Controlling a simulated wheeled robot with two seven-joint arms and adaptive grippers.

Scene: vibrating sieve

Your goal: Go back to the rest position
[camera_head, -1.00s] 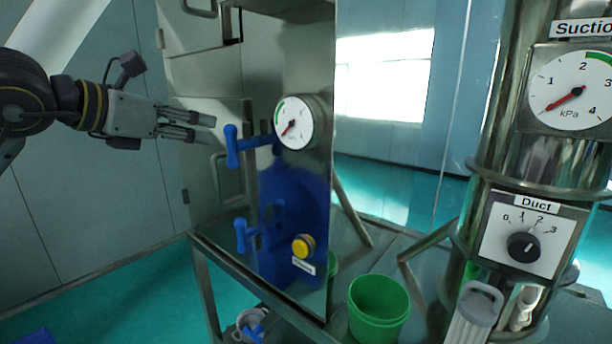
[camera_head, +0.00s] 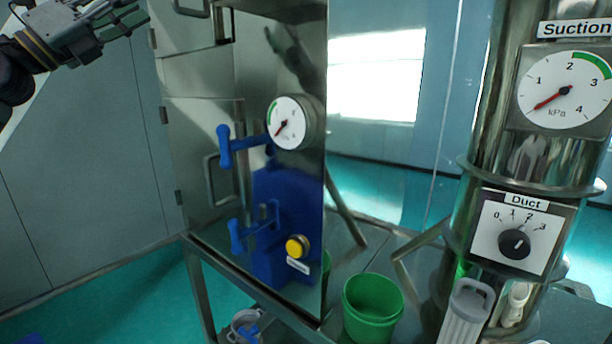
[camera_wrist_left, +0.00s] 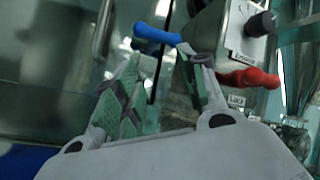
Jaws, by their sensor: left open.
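My left gripper (camera_head: 128,22) is at the upper left of the head view, raised and tilted upward. Its fingers are apart and nothing is between them. It is clear of the steel cabinet (camera_head: 192,128) to its right. In the left wrist view the two green-padded fingers (camera_wrist_left: 160,90) are spread. Beyond them are a blue handle (camera_wrist_left: 158,33) and a red handle (camera_wrist_left: 250,78), apart from the fingers as far as I can tell. My right gripper is not in view.
The cabinet front has blue T-handles (camera_head: 225,146), a gauge (camera_head: 287,123) and a yellow button (camera_head: 297,247). A green bucket (camera_head: 373,310) stands at the lower middle. A metal column with a Suction gauge (camera_head: 565,90) and Duct dial (camera_head: 515,242) is at the right. The grey wall side at left is free.

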